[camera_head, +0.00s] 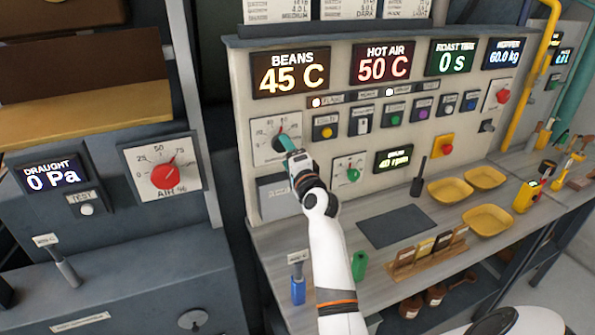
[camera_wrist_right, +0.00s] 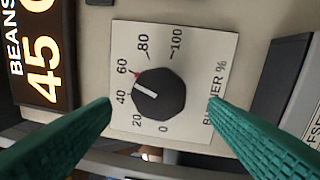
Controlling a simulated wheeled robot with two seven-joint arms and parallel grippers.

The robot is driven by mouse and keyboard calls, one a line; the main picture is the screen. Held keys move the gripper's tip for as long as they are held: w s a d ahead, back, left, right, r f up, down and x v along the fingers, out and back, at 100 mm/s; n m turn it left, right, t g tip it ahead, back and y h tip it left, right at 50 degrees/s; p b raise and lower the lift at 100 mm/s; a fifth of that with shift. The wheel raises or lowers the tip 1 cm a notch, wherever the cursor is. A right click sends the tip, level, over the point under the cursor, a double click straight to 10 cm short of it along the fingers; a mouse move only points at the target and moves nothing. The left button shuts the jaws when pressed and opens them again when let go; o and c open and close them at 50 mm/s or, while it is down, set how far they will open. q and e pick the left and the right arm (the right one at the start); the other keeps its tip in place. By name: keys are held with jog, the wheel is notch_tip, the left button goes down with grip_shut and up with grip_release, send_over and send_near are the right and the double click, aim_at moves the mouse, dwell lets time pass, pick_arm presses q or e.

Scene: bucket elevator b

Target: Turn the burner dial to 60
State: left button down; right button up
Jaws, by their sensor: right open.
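The burner dial (camera_wrist_right: 160,95) is a dark faceted knob on a white plate marked 0 to 100, labelled "BURNER %". Its white pointer line sits between 40 and 60, nearer 40. A small red mark (camera_wrist_right: 136,74) lies by 60. In the head view the burner plate (camera_head: 262,128) is partly hidden by my right gripper (camera_head: 284,141). In the right wrist view the green fingers of my right gripper (camera_wrist_right: 160,101) are open, one on each side of the knob, with visible gaps. Contact is not seen. My left gripper is not in view.
The panel has displays: beans 45 C (camera_head: 290,72), hot air 50 C (camera_head: 383,62). Buttons (camera_head: 325,126) and a smaller green-knobbed dial (camera_head: 352,175) are close to the right. A red air dial (camera_head: 166,175) is left. The bench below holds yellow bowls (camera_head: 489,220).

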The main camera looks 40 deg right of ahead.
jog(key=r+b+v, duration=0.1)
jog(key=v, duration=0.7)
jog(key=shift+f, duration=0.4)
